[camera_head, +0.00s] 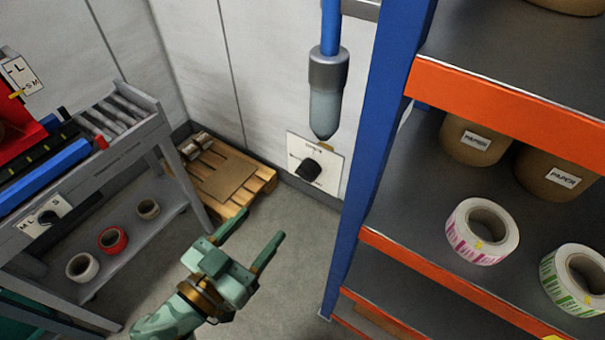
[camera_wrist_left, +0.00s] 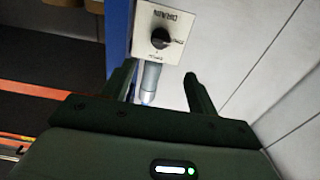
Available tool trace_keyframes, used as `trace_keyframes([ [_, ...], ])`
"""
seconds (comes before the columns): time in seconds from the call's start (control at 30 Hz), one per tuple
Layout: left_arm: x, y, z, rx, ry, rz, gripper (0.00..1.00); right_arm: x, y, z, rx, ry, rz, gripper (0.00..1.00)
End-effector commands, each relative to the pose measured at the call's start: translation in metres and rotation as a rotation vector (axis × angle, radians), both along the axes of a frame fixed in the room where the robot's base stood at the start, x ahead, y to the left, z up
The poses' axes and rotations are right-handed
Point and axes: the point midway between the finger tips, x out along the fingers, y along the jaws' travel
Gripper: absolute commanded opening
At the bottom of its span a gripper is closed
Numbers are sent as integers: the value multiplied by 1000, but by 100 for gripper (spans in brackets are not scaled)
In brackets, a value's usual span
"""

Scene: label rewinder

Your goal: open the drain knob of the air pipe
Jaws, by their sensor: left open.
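The drain knob (camera_head: 308,170) is a black round knob on a white plate (camera_head: 334,170) on the wall, below the air pipe (camera_head: 330,28). The blue pipe ends in a grey filter bowl (camera_head: 325,105). My left gripper (camera_head: 263,226) is open and empty, in front of and below the knob, apart from it. In the left wrist view the picture is upside down: the knob (camera_wrist_left: 160,38) and its plate lettered DRAIN (camera_wrist_left: 174,20) lie just beyond the open fingers (camera_wrist_left: 161,76). The bowl (camera_wrist_left: 149,82) shows between the fingers. My right gripper is out of view.
A blue and orange shelf rack (camera_head: 375,110) with paper rolls and label rolls (camera_head: 482,231) stands close on the right. A wooden pallet (camera_head: 228,180) lies on the floor by the wall. A grey bench (camera_head: 140,125) stands left. Floor around the gripper is clear.

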Motion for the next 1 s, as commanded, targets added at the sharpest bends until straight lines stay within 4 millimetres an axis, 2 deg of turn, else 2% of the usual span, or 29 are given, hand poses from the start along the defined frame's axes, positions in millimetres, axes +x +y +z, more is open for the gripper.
trace_keyframes([
  [0.3, 69, -39, 1, 1, -4, 0, 59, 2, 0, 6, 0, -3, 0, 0],
  [0.5, 104, -60, 1, 2, -2, 0, 59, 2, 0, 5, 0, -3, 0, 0],
  [0.7, 121, -70, 0, 2, -1, 0, 59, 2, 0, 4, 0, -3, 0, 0],
  [1.0, 124, -71, -1, 2, 1, 0, 59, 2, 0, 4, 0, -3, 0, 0],
])
